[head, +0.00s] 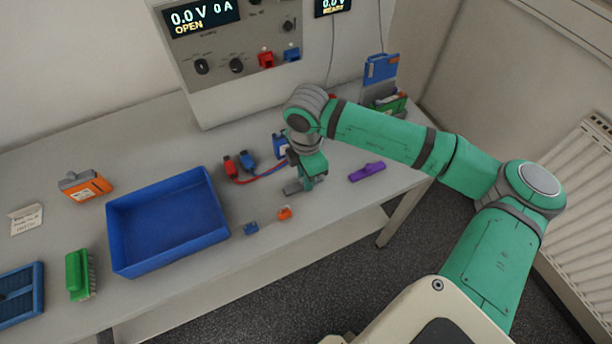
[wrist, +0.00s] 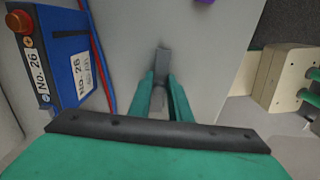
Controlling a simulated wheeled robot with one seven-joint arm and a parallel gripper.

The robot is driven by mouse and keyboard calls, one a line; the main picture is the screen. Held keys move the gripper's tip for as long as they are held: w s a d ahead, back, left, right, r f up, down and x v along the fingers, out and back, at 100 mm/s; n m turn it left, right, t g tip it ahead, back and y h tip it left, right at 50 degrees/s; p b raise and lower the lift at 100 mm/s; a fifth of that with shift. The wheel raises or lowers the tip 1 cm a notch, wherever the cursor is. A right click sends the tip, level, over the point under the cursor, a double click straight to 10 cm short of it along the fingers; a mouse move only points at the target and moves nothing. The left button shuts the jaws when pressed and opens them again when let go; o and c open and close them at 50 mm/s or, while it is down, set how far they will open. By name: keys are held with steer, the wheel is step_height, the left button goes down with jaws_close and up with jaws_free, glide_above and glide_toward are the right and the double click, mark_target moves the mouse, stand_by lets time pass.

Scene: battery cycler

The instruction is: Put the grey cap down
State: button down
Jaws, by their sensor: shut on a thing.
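My gripper (head: 307,186) is low over the table's front half, right of the blue tray. In the wrist view my gripper (wrist: 160,88) has its green fingers closed on the grey cap (wrist: 162,58), which sticks out past the fingertips. In the head view the grey cap (head: 292,188) shows as a small grey piece beside the fingers, close to the tabletop. I cannot tell whether it touches the table (head: 335,197).
A blue battery (head: 279,146) marked No. 26 (wrist: 66,75) stands behind my gripper, with red and blue leads nearby. An orange cap (head: 284,213) and a blue cap (head: 251,228) lie near the front edge. A purple object (head: 366,172) lies right. The blue tray (head: 126,240) is left.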

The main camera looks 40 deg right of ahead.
steer(key=c, duration=1.6)
jaws_free()
steer(key=shift+c, duration=0.2)
steer(key=shift+r, duration=0.1)
step_height(320, 180, up, 12)
